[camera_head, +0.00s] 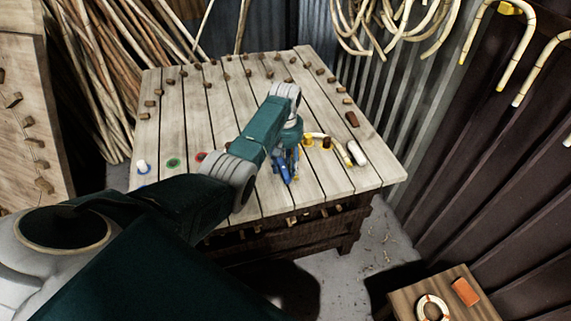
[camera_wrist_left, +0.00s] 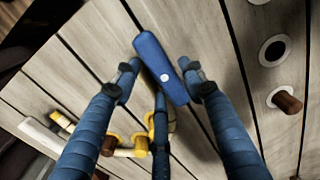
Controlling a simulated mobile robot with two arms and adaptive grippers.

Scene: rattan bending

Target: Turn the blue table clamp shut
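The blue table clamp (camera_head: 285,170) is near the front edge of the slatted workbench (camera_head: 240,120), partly hidden by my gripper in the head view. In the left wrist view its blue bar (camera_wrist_left: 161,68), with a white dot, lies slantwise between my fingertips. My left gripper (camera_head: 288,157) is over the clamp. Whether the right fingertip touches the bar I cannot tell. My right gripper is not in view.
A pale curved rattan piece with yellow fittings (camera_head: 327,141) lies right of the clamp, beside a white roller-like object (camera_head: 356,153). Several wooden pegs stand on the bench. Coloured rings (camera_head: 173,163) sit at left. A small wooden stand (camera_head: 405,300) is at lower right.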

